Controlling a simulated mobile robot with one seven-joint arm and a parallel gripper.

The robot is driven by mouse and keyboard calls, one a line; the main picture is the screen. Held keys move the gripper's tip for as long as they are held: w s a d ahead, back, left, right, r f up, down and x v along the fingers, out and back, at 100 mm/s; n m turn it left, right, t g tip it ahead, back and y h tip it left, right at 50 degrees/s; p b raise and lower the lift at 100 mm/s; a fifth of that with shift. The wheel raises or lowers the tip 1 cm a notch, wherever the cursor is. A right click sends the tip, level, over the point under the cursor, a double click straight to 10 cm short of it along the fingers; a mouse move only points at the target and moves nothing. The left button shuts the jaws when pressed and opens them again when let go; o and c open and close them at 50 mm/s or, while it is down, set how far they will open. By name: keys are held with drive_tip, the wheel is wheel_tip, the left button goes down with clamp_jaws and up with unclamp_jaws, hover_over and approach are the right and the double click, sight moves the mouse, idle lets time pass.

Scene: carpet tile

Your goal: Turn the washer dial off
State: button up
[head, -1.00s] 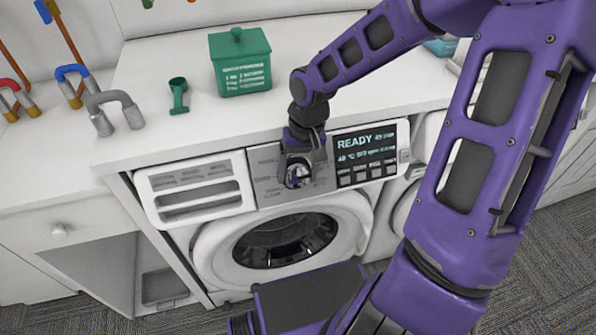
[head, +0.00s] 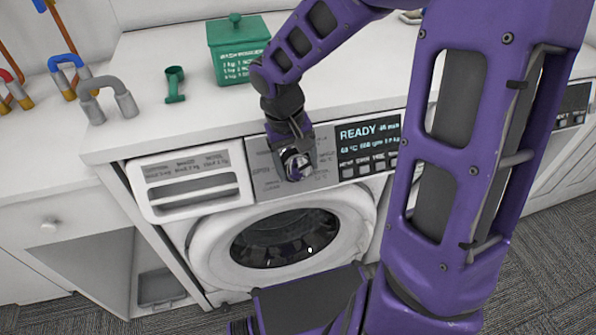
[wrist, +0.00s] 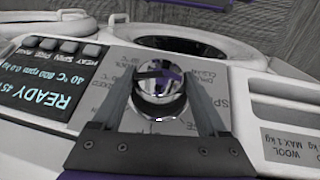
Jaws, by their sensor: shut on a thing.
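The washer dial (head: 297,166) is a round, shiny chrome knob on the grey control panel, left of the lit display. It also shows in the wrist view (wrist: 161,88), upside down, between two grey fingers. My gripper (head: 292,153) reaches down onto the dial and is shut on it; in the wrist view its fingers (wrist: 160,100) lie on either side of the knob. The washer display (head: 369,146) reads READY. It also shows in the wrist view (wrist: 45,85). The dial's exact pointer position cannot be told.
The detergent drawer (head: 190,181) is left of the panel, and the round washer door (head: 285,238) is below.

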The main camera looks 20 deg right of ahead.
drive_tip(key=h+b, duration=0.1)
drive_tip(key=n+b, duration=0.1)
drive_tip(key=h+b, duration=0.1)
drive_tip(key=shift+w+a+f+h+b, duration=0.1)
drive_tip(key=shift+a+f+h+b, duration=0.2)
drive_tip(key=shift+a+r+n+t+h+b, duration=0.15)
drive_tip(key=shift+n+t+h+b, duration=0.45)
drive_tip(key=shift+n+h, duration=0.4)
drive_tip(key=n+h, duration=0.1)
drive_tip(key=h, duration=0.1)
drive_tip(key=n+t+h, duration=0.1)
drive_tip(key=shift+t+h, duration=0.3)
drive_tip(key=shift+h, duration=0.1)
drive_tip(key=shift+s+f+n+t+h, duration=0.1)
drive_tip(key=shift+n+t+h, duration=0.45)
drive_tip(key=shift+n+h, duration=0.15)
drive_tip(key=shift+s+f+n+t+h, duration=0.1)
drive_tip(key=shift+n+t+h, duration=0.5)
drive_tip(key=shift+h, duration=0.1)
drive_tip(key=o, duration=1.3)
drive_tip(key=shift+c, duration=0.2)
drive_tip(key=p+v, duration=0.1)
drive_tip(key=v, duration=1.6)
drive_tip(key=shift+s+a+f, duration=0.2)
drive_tip(key=shift+a, duration=0.05)
